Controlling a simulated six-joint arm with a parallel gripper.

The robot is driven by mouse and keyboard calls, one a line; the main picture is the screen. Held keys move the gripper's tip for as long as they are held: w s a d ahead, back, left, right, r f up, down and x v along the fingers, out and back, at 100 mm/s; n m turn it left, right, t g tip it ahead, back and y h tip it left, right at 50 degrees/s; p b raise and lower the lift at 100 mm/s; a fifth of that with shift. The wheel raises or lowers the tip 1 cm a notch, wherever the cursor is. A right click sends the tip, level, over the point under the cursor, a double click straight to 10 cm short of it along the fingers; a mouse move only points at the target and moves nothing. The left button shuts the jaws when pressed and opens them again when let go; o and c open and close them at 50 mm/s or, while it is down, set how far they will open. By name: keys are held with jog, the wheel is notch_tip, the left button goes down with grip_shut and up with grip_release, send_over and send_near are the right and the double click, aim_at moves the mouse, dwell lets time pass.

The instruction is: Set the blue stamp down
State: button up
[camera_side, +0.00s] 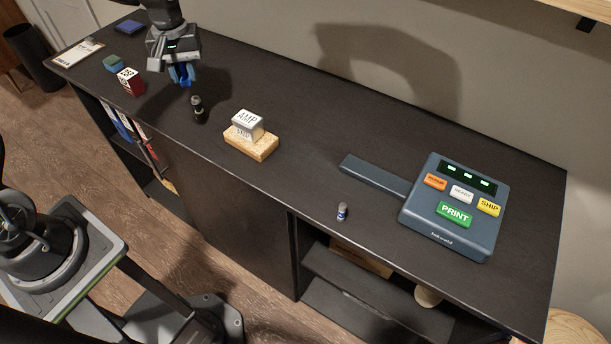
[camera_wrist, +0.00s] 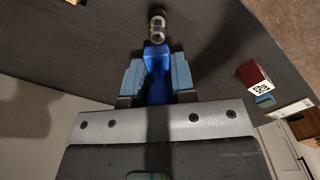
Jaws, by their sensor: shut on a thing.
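My gripper (camera_side: 182,74) is over the far left part of the black cabinet top (camera_side: 310,155) and points down. It is shut on the blue stamp (camera_wrist: 157,72), which shows as a shiny blue handle between the two light blue fingers in the wrist view. In the side view only a little of the blue stamp (camera_side: 186,83) shows below the fingers. I cannot tell whether its lower end touches the top.
A small black and silver cylinder (camera_side: 197,107) stands close to my gripper. A red block (camera_side: 130,81), a green-blue block (camera_side: 113,63), a blue pad (camera_side: 130,27) and a clipboard (camera_side: 78,53) are to the left. A cork block (camera_side: 251,143) bearing AMP blocks and a PRINT machine (camera_side: 450,210) are to the right.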

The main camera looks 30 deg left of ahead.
jog(key=d+m, duration=0.4)
jog(key=d, duration=0.6)
jog(key=m, duration=0.5)
send_over(307, 181)
jog(key=f, duration=0.6)
jog(key=shift+a+f, duration=0.2)
jog(key=shift+a, duration=0.2)
jog(key=shift+d+f, duration=0.3)
jog(key=shift+d, duration=0.15)
jog(key=shift+f, duration=1.95)
jog(key=shift+f, duration=0.15)
jog(key=o, duration=0.9)
